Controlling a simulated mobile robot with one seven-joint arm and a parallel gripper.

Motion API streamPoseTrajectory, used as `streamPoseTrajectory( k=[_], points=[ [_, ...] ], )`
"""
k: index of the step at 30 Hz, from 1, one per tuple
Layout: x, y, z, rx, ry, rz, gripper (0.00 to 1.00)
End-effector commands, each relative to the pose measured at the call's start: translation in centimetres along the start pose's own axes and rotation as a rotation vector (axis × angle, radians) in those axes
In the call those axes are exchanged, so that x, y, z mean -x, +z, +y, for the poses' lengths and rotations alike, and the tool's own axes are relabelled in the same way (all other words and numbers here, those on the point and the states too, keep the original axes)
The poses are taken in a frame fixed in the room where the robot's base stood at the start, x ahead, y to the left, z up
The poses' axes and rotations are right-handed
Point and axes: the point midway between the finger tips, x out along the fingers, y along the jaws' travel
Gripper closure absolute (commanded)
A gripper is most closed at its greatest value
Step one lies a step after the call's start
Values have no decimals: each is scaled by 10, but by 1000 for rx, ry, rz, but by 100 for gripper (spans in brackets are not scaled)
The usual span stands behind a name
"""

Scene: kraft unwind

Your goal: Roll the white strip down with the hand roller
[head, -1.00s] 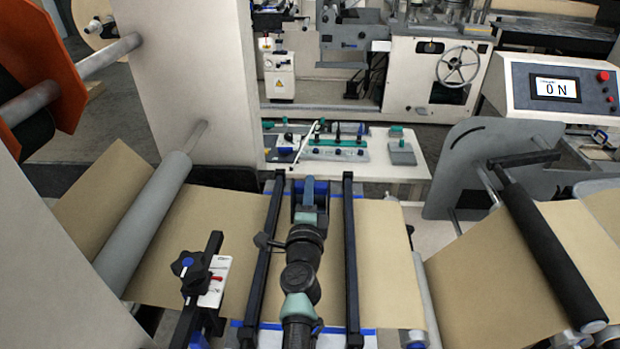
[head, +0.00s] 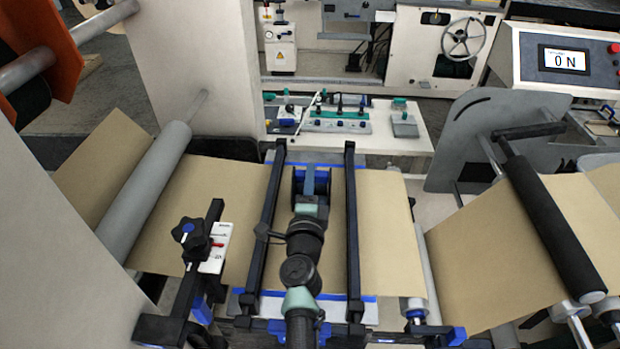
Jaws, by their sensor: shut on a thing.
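My gripper (head: 311,188) is seen from behind and above, between the two black bars over the splice table. It is shut on the hand roller (head: 297,184), which shows only as a dark blue piece around and beyond the gripper. My own wrist covers most of it, so I cannot tell whether the roller touches the surface. The white strip cannot be made out; the arm and gripper cover the middle of the brown web (head: 390,225). Bare brown web shows on both sides of the arm.
The left black bar (head: 265,235) and right black bar (head: 352,230) stand close on either side of my arm. A black knob (head: 188,232) with a white gauge plate is at left. Grey guide roller (head: 150,190) and black roller (head: 550,225) flank the table. The display (head: 563,60) reads 0 N.

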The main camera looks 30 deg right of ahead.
Motion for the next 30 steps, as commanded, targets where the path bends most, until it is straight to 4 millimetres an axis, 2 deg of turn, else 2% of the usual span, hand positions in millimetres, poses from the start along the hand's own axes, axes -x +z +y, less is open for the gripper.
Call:
streamPoseTrajectory(
  k=[12, 30],
  points=[
    [0, 0, -2, -1, -3, 0, 100],
    [0, 0, 8, 0, -1, 1, 100]
  ],
)
